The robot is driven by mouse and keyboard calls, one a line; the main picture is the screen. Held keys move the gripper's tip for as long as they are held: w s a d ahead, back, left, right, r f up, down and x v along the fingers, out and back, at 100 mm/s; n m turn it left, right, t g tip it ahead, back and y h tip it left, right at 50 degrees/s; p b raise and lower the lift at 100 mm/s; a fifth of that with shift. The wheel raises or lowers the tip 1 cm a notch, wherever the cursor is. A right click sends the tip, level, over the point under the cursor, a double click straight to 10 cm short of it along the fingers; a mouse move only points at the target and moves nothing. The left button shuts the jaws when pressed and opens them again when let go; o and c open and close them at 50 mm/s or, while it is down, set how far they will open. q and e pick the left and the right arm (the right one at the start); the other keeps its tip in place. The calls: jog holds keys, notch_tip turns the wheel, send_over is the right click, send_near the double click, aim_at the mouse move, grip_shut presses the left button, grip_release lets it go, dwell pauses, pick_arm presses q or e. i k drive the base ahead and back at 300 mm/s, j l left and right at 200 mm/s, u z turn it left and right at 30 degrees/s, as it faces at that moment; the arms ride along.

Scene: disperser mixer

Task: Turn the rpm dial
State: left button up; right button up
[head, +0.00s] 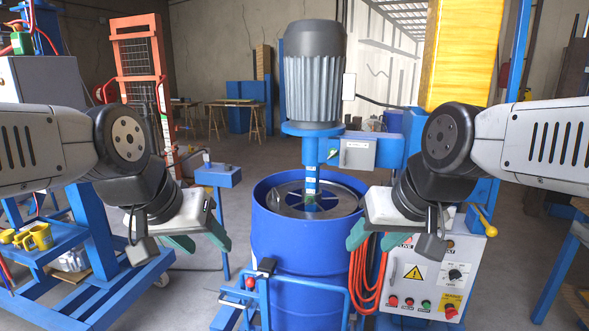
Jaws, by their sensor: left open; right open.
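The control box (418,283) stands at the lower right, with a sloping white front panel. A black dial (455,274) sits on the panel's right part, and I take it for the rpm dial; its label is too small to read. My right gripper (374,241) is open and empty, in front of the box's upper left and apart from the dial. My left gripper (199,241) is open and empty, left of the blue drum (300,246). The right arm hides part of the box's top.
The mixer motor (313,75) rises above the drum, with its shaft inside. Orange cable (364,280) hangs left of the box. A red switch on a yellow plate (451,309) sits below the dial, beside several buttons (409,302). A blue cart (95,240) stands at left.

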aim_at(454, 274)
jog(key=z, duration=1.4)
